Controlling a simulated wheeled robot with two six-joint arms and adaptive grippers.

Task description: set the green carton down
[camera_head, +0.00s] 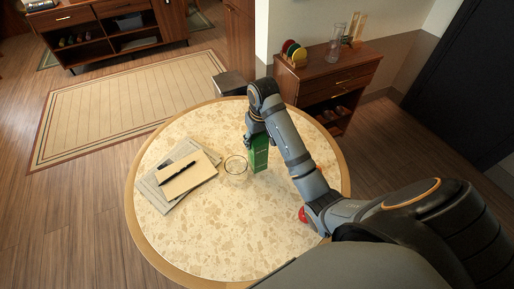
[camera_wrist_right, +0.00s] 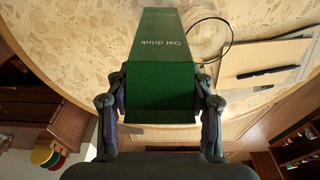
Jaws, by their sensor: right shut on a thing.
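The green carton (camera_head: 260,158), lettered "Oat drink", is over the far-middle part of the round speckled table (camera_head: 230,245), just right of a clear glass. My right gripper (camera_head: 256,135) reaches it from above and behind. In the right wrist view the carton (camera_wrist_right: 164,80) sits between both fingers (camera_wrist_right: 162,108), which are closed on its sides. I cannot tell whether its base touches the tabletop. My left gripper is not in view.
The clear glass (camera_head: 236,170) stands close beside the carton. Papers with a notebook (camera_head: 187,175) and a black pen (camera_head: 178,172) lie at left. A red object (camera_head: 302,214) is partly hidden by my right arm. The table's front is bare.

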